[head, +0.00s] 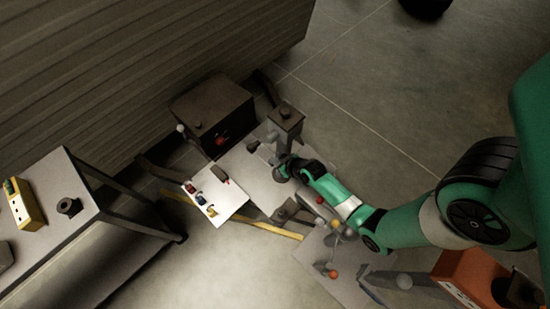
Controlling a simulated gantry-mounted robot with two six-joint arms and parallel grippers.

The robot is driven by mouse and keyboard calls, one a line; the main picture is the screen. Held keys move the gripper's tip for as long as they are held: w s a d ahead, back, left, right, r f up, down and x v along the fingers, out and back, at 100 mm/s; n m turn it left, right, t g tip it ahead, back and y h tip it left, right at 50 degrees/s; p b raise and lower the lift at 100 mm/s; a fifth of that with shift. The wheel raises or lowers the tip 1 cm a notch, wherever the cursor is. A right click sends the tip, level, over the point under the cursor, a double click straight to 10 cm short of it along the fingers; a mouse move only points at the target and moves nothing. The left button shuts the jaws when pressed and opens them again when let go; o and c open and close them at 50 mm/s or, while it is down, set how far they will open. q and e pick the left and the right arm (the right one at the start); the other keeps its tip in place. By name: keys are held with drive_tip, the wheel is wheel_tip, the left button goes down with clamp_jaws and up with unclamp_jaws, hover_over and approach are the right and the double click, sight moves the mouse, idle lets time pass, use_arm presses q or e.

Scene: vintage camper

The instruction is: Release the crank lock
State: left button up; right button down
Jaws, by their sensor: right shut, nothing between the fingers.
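My right arm, green with dark joints, reaches in from the right. Its dark wrist end, with the right gripper (281,172), is over the grey bench plate, just below a small brown box on a post (286,117). The gripper is small and dark here; it is shut with nothing held. I cannot tell for sure which part is the crank lock. Red knobs show on a dark box (212,112) and beside my forearm, and an orange-red knob (333,274) is on a lower grey plate (318,262). My forearm hides part of the bench. My left gripper is not in view.
A white panel (232,202) with several small coloured parts lies left of my wrist. A grey table (55,215) with a yellow box (27,204) stands at the left. An orange box (470,275) is at lower right. Open floor (400,100) lies at upper right.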

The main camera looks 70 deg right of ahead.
drive_tip(key=w+r+p+v, duration=0.1)
drive_tip(key=r+p+v, duration=0.1)
drive_tip(key=p+v, duration=0.6)
drive_tip(key=v, duration=0.4)
drive_tip(key=shift+w+d+r+p, duration=0.15)
drive_tip(key=shift+d+r+p, duration=0.15)
